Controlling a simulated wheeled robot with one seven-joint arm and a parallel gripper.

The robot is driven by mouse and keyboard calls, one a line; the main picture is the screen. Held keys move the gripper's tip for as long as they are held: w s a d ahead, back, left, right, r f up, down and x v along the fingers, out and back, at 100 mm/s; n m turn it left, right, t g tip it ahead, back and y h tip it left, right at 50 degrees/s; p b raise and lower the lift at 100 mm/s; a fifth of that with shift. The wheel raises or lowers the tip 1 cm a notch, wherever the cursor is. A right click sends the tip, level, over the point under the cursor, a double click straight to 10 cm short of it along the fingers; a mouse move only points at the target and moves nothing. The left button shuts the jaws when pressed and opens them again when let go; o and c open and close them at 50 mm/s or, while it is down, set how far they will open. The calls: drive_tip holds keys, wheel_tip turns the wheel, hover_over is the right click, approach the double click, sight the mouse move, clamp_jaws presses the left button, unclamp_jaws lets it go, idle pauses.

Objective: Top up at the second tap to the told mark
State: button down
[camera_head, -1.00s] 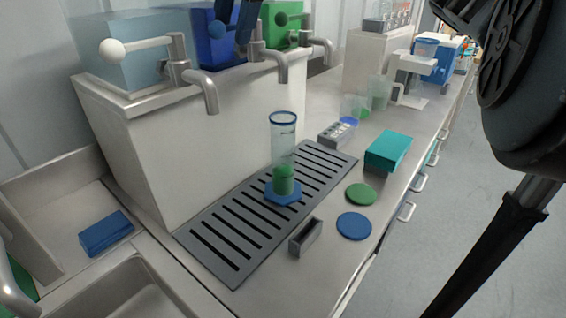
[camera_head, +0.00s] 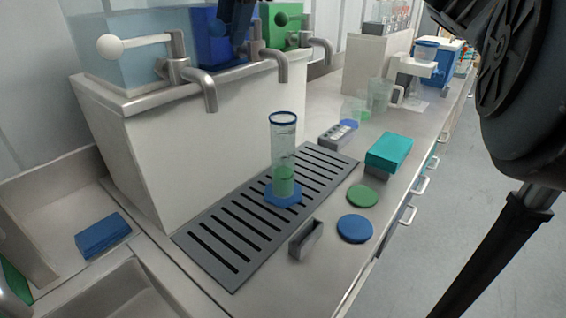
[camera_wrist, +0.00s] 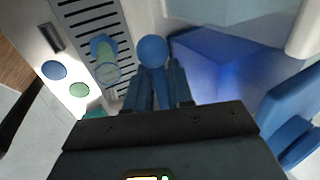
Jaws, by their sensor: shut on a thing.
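A clear measuring cylinder (camera_head: 283,145) with a blue rim and blue base stands upright on the slotted drain grate, holding pale green liquid in its lower part. Its marks are too small to read. It also shows from above in the wrist view (camera_wrist: 107,62). My gripper (camera_wrist: 158,75) is shut on the blue tap knob. In the head view my gripper's fingers (camera_head: 240,28) are partly cut off by the top edge.
A white-knobbed tap (camera_head: 182,70) is at left and a green-knobbed tap (camera_head: 305,38) at right. A blue disc (camera_head: 354,228), green disc (camera_head: 362,195), small grey holder (camera_head: 306,239) and teal box (camera_head: 389,152) lie before the grate (camera_head: 215,250). A sink is at lower left.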

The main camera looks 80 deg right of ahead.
drive_tip(key=shift+s+f+n+b, duration=0.15)
drive_tip(key=shift+f+n+b, duration=0.05)
drive_tip(key=shift+n+b, duration=0.1)
drive_tip(key=s+n+y+b, duration=0.1)
drive_tip(key=n, duration=0.1)
drive_tip(key=s+n+y+b, duration=0.1)
drive_tip(key=n+b, duration=0.1)
drive_tip(key=n, duration=0.1)
drive_tip(key=s+n+y+b, duration=0.1)
drive_tip(key=n, duration=0.2)
drive_tip(key=shift+s+a+r+y, duration=0.1)
drive_tip(key=shift+s+a+y, duration=0.05)
drive_tip(key=shift+s+y, duration=0.2)
drive_tip(key=shift+s, duration=0.1)
idle(6.5)
